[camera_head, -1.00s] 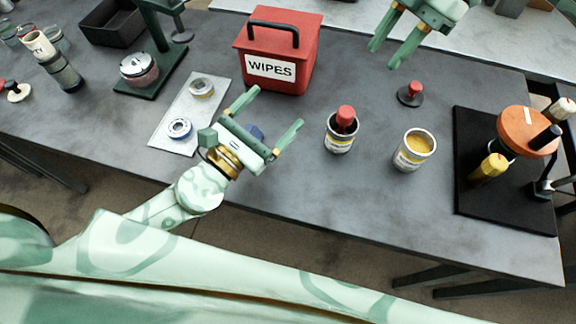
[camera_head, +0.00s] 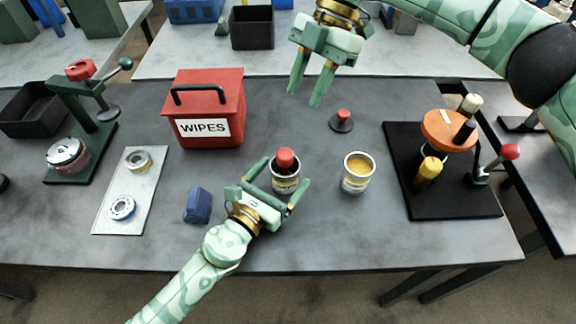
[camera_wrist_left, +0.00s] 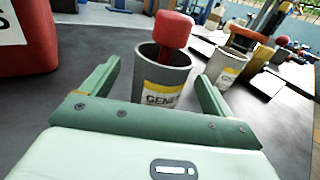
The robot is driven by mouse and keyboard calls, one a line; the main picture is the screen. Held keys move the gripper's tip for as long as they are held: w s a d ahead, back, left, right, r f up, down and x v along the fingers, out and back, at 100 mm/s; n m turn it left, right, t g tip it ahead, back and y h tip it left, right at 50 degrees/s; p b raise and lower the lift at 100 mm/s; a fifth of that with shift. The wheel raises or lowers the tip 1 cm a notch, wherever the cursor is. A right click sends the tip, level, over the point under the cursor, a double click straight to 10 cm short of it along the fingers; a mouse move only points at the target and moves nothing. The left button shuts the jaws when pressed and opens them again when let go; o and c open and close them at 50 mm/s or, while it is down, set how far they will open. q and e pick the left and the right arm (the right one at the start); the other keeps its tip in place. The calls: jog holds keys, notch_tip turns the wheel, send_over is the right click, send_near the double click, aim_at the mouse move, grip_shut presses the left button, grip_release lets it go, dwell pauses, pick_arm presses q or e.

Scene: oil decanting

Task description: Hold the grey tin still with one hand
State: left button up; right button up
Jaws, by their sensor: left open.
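A grey tin (camera_head: 286,184) with a yellow label stands upright on the dark table, with a red-topped object (camera_head: 285,159) sticking up out of it. My left gripper (camera_head: 285,171) is open, with one finger on each side of this tin. In the left wrist view the tin (camera_wrist_left: 160,90) stands between and beyond the fingers, and I see no clear contact. A second similar tin (camera_head: 356,184) with yellow contents stands to its right. My right gripper (camera_head: 304,97) is open and empty, above the table's far part.
A red WIPES box (camera_head: 205,135) stands behind left. A blue block (camera_head: 198,204) lies left of my left gripper. A small red-knobbed piece (camera_head: 342,121) sits behind the tins. A black board (camera_head: 440,205) with an orange-topped device (camera_head: 449,131) is at right.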

aim_at(283, 174)
pick_arm(q)
jog(key=shift+x, duration=1.9)
jog(key=c, duration=1.2)
